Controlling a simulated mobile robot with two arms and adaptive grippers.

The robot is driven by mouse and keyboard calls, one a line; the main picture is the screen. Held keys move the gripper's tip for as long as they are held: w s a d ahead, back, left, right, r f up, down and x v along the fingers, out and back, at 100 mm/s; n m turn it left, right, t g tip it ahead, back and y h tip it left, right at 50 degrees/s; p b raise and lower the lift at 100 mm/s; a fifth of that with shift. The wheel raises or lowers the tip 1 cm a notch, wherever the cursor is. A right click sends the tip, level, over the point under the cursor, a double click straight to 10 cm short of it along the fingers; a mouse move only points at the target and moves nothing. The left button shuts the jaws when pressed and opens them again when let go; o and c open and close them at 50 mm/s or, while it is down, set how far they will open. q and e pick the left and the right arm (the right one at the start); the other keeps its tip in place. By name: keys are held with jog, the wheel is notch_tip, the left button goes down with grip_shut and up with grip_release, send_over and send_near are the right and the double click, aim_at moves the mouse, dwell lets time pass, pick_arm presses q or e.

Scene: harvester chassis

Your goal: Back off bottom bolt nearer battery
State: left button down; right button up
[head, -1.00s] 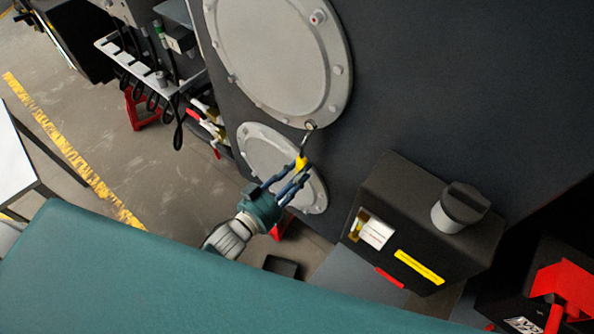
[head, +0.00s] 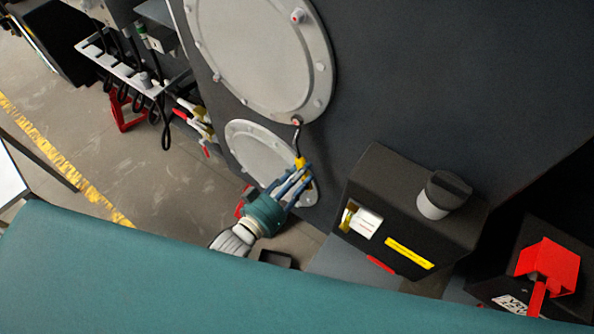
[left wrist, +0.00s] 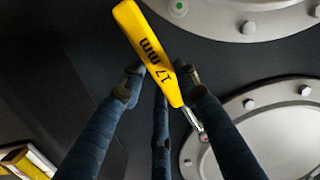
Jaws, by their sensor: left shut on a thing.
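My left gripper (head: 294,182) is shut on the yellow handle of a 17 mm wrench (head: 300,163), in front of the lower round cover. The handle, marked "17 mm", shows large in the left wrist view (left wrist: 150,50). The wrench's ring end (head: 296,122) is at a bolt on the bottom rim of the large upper round cover (head: 250,60). The ring appears around the bolt, but I cannot tell how fully it sits. The bolt itself is mostly hidden. My right gripper is not in view.
The lower round cover (head: 250,145) is close behind the gripper. A black unit with a red cover (head: 548,268) is farther right. A tool rack (head: 118,66) hangs at the left.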

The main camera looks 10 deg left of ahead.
pick_arm(q)
jog(key=shift+s+d+r+n+p, duration=0.25)
jog(key=shift+d+n, duration=0.1)
jog(key=shift+d, duration=0.2)
jog(key=shift+s+d+r+n+p, duration=0.15)
jog(key=shift+d+r+n, duration=0.15)
jog(key=shift+d, duration=0.2)
jog(key=shift+s+d+r+n+p, duration=0.15)
jog(key=shift+d+r+n+p, duration=0.15)
jog(key=shift+d+n, duration=0.25)
jog(key=shift+a+f, duration=0.1)
jog(key=shift+a, duration=0.15)
